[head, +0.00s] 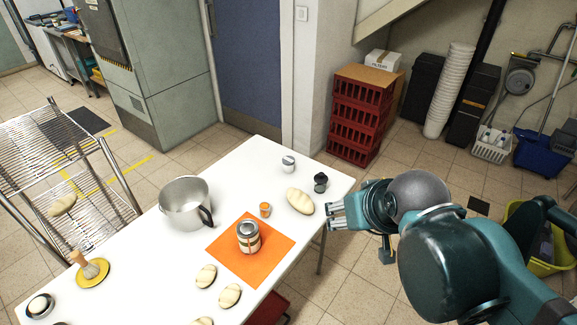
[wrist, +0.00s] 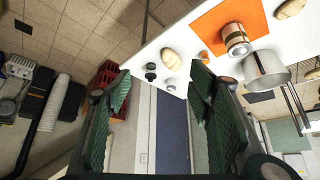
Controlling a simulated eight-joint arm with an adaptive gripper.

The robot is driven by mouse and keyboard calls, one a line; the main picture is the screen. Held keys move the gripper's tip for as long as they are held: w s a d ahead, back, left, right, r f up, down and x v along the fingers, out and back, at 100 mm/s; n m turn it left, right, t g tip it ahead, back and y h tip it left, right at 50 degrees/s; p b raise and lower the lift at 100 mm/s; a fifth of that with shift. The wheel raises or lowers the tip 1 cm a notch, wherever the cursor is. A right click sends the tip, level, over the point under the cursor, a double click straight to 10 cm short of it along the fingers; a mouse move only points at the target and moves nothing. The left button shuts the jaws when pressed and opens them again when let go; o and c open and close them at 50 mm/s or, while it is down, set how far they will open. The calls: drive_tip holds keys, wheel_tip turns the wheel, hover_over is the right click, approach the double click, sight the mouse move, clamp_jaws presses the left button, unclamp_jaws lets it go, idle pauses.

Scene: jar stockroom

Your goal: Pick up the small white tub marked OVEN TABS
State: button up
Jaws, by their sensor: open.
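A small white tub (head: 288,163) with a greyish top stands upright near the far right end of the white table (head: 172,245). Its label is too small to read. A small pale shape near the table's edge in the wrist view (wrist: 171,84) looks like the same tub. My gripper (head: 335,212) is open and empty, just off the table's right edge, to the right of and nearer than the tub. In the wrist view, its two green fingers (wrist: 160,98) are spread wide, with the tub's end of the table showing beyond them.
A dark jar (head: 320,183) stands right of the tub, near the table's edge. A bread loaf (head: 300,201) and an orange cup (head: 265,210) lie nearer. A larger jar (head: 248,237) stands on an orange mat (head: 275,262), beside a steel pot (head: 184,200).

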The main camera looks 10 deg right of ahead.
drive_tip(key=w+a+r+m+g+p, duration=0.1)
drive_tip(key=w+r+m, duration=0.2)
drive_tip(key=w, duration=0.5)
drive_tip(key=w+r+m+g+p, duration=0.1)
drive_tip(key=w+r+m, duration=0.15)
drive_tip(key=w, duration=0.45)
drive_tip(key=m+g+h+p, duration=0.25)
drive_tip(key=m+g, duration=0.25)
drive_tip(key=m, duration=0.8)
hover_over(288, 159)
drive_tip(key=a, duration=0.1)
drive_tip(key=shift+y, duration=0.45)
drive_tip(key=f, duration=2.4)
drive_tip(key=shift+s+f+p, duration=0.2)
drive_tip(key=shift+f+p, duration=0.05)
drive_tip(key=shift+p, duration=0.1)
drive_tip(key=shift+w+a+f, duration=0.1)
drive_tip(key=shift+w+f, duration=0.05)
drive_tip(key=shift+f, duration=0.25)
drive_tip(key=shift+d+f, duration=0.2)
drive_tip(key=shift+f, duration=1.05)
